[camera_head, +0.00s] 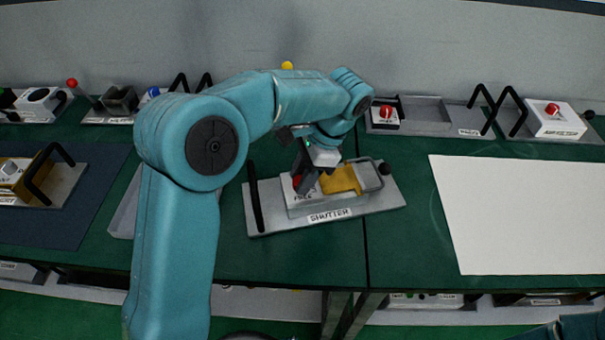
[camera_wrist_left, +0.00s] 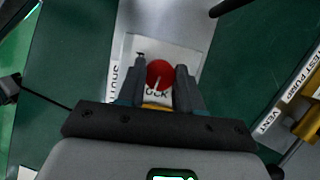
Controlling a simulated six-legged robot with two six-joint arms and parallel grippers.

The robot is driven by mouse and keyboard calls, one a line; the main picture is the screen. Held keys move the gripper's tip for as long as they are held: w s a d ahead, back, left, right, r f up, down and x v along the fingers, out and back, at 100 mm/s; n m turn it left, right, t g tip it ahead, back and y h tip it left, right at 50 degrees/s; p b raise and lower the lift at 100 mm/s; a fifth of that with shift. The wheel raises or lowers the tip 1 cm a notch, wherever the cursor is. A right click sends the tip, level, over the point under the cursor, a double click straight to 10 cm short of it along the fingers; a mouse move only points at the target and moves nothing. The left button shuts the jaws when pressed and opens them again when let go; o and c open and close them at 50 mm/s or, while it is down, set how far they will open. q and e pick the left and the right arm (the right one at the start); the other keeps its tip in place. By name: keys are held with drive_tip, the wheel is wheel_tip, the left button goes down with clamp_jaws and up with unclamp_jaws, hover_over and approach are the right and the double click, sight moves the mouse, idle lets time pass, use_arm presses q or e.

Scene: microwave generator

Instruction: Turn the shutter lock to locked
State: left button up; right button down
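The shutter unit, a grey plate labelled SHUTTER (camera_head: 365,205), lies on the green bench in the middle of the head view. It carries a white block with a red round knob (camera_head: 297,181) and a yellow part (camera_head: 341,180). FREE is printed near the knob. In the wrist view the red knob (camera_wrist_left: 159,74) bears a pale line pointing down towards letters reading OCK. My left gripper (camera_head: 305,180) is over the knob, pointing down. Its fingers (camera_wrist_left: 160,82) are apart, one on each side of the knob; firm contact is not visible. My right gripper is out of view.
A black handle (camera_head: 255,197) rises at the shutter plate's left end. A white sheet (camera_head: 520,215) covers the bench on the right. Units with handles and red buttons line the back, including a white box (camera_head: 555,122). A dark mat (camera_head: 60,225) lies left.

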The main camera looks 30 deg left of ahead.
use_arm(q)
drive_tip(key=shift+w+r+n+p, duration=0.1)
drive_tip(key=shift+r+n+p, duration=0.2)
drive_tip(key=shift+n+p, duration=0.45)
drive_tip(key=shift+f+g+p, duration=0.1)
drive_tip(key=shift+g+p, duration=0.2)
drive_tip(key=shift+p, duration=0.05)
drive_tip(key=shift+f+n, duration=0.15)
drive_tip(key=shift+n, duration=0.1)
drive_tip(key=o, duration=1.1)
drive_tip(key=shift+c, duration=0.2)
drive_tip(key=p+v, duration=0.3)
drive_tip(key=v, duration=1.3)
drive_tip(key=shift+a+r+p, duration=0.25)
drive_tip(key=shift+p, duration=0.15)
